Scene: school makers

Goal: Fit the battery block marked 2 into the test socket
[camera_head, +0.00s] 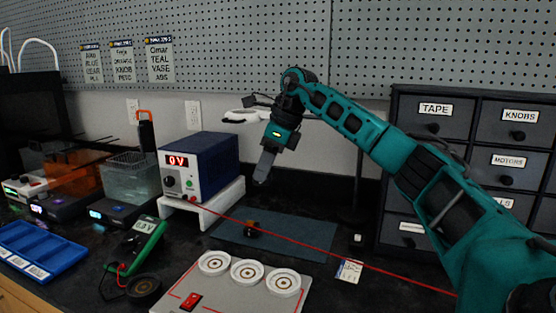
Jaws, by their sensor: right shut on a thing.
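My right gripper (262,180) hangs in the air at the middle of the view, fingers pointing down, right of the power supply and above the blue mat. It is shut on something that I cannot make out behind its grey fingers. I cannot see a block with a readable 2. A grey board (230,296) at the front has three round white-rimmed holders and a red switch (191,301). I cannot tell whether one is the test socket. A small dark and orange object (251,230) lies on the mat (290,237), below the gripper. My left gripper is not in view.
A blue power supply (205,162) reading 0 V stands on a white riser (232,193). A red wire (345,258) crosses to the lower right. A green meter (142,240), blue tray (38,248) and clear bin (130,178) are left. Drawers (437,171) stand right.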

